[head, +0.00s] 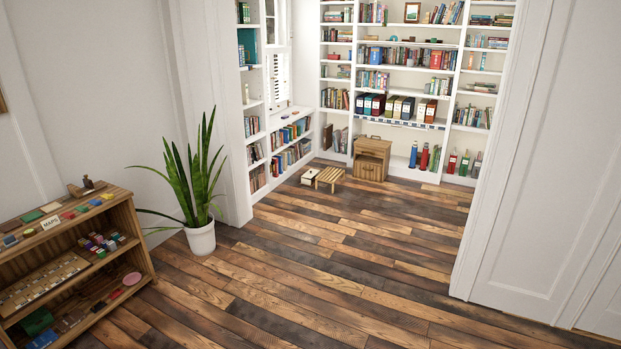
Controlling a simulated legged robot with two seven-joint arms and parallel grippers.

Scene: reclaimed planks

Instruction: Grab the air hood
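I cannot make out an air hood in the head view. Neither of my grippers shows in it, and no part of my arms is visible. A low wooden shelf unit (140,243) stands at the lower left with small coloured items on its boards. A small dark-brown object (87,186) sits on its top board; it is too small to name.
A potted plant (201,238) stands beside the shelf unit. A wide opening leads to white bookshelves (397,70), a wooden cabinet (371,159), a slatted stool (329,178) and a white box (308,177). The plank floor (330,260) is clear. A white door (530,170) is at right.

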